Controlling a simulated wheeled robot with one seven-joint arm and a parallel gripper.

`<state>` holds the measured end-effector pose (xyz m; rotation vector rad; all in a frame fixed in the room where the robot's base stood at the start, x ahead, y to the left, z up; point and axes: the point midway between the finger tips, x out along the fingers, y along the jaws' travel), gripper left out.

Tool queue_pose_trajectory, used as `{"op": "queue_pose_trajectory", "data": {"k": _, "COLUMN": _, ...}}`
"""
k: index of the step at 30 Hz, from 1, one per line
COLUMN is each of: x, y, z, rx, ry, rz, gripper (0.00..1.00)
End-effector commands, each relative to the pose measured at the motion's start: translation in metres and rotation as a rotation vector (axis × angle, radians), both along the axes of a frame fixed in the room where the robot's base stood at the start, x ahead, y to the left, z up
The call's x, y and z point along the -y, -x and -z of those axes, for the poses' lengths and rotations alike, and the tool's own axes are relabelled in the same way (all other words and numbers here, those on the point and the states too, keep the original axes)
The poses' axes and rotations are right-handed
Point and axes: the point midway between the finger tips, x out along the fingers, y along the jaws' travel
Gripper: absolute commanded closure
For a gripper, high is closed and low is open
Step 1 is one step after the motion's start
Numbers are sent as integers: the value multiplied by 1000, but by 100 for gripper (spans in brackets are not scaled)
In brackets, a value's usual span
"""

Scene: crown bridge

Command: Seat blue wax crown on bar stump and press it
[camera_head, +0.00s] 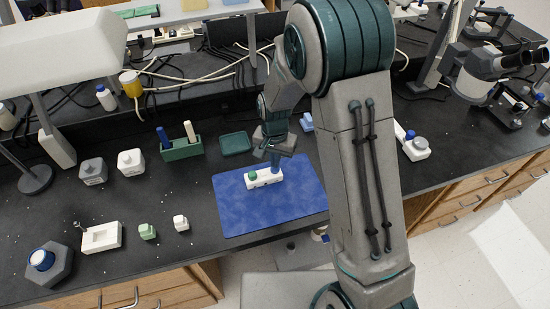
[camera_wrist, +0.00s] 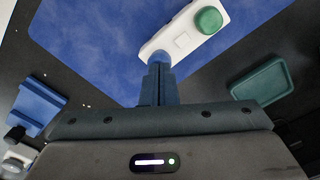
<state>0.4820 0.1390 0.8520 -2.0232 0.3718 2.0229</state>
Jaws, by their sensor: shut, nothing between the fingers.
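The white bar (camera_head: 264,179) lies on the blue mat (camera_head: 235,208); it also shows in the wrist view (camera_wrist: 183,42). A rounded green crown (camera_wrist: 208,20) sits on one end of the bar. A small square white raised part shows in the bar's middle. At the bar's other end, a light blue piece (camera_wrist: 160,57), apparently the blue wax crown, is mostly hidden by my fingertips. My gripper (camera_head: 275,166) points down with its blue fingers shut together over that end. It is at the blue piece; I cannot tell whether they touch.
A green holder (camera_head: 182,150) with blue and white sticks and a shallow green tray (camera_head: 235,144) stand behind the mat. Jars and small blocks stand left. The mat's front is clear.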

Motion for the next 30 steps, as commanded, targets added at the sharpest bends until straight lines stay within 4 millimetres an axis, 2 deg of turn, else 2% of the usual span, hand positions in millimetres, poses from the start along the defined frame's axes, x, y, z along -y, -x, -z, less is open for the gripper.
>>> {"op": "queue_pose_trajectory", "data": {"k": 19, "x": 1, "y": 1, "z": 7, "rx": -3, "ry": 1, "rz": 1, "gripper": 100}}
{"op": "queue_pose_trajectory", "data": {"k": 30, "x": 0, "y": 1, "z": -23, "rx": -2, "ry": 2, "rz": 0, "gripper": 100}}
